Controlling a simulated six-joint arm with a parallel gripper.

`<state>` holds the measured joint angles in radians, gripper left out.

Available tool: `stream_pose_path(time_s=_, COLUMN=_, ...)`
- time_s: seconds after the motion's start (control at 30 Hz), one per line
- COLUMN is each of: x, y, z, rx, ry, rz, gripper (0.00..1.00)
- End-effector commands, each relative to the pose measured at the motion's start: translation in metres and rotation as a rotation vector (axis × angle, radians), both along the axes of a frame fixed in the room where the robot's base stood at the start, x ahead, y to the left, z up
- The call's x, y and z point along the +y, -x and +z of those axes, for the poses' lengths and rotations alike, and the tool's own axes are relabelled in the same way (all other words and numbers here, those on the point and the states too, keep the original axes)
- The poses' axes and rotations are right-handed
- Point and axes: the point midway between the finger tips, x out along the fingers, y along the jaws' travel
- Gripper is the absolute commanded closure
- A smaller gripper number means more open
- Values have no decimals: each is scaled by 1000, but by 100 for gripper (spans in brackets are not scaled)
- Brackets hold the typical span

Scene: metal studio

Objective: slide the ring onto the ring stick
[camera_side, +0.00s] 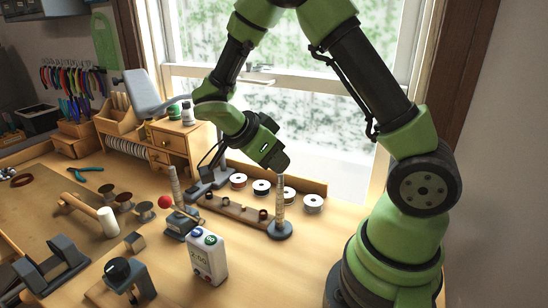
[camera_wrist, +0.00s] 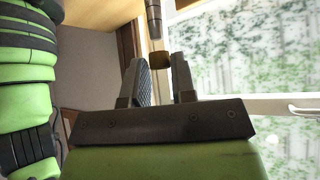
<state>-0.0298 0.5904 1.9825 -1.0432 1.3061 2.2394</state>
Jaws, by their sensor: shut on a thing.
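The ring stick (camera_side: 279,203) is a slim upright tapered rod on a round dark base (camera_side: 279,230), right of the middle of the bench in the side view. My gripper (camera_side: 279,165) is just above its top. In the wrist view my gripper (camera_wrist: 161,60) has its two dark fingers close together on a small brown-gold band, which looks like the ring (camera_wrist: 159,60). A dark banded rod, apparently the ring stick (camera_wrist: 154,22), lines up with it. I cannot tell whether the ring is around the tip or only in front of it. The ring is too small to make out in the side view.
White spools (camera_side: 261,187) stand along the back edge behind the ring stick. A wooden rack (camera_side: 236,209) lies just left of its base. The bench front right is clear.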

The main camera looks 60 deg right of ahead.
Motion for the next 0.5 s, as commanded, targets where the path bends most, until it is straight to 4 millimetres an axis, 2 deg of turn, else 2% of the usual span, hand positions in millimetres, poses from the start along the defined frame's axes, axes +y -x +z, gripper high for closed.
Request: stream_pose_path(time_s=0.5, x=0, y=0, z=-14, rx=2, ry=0, rz=1, gripper=91)
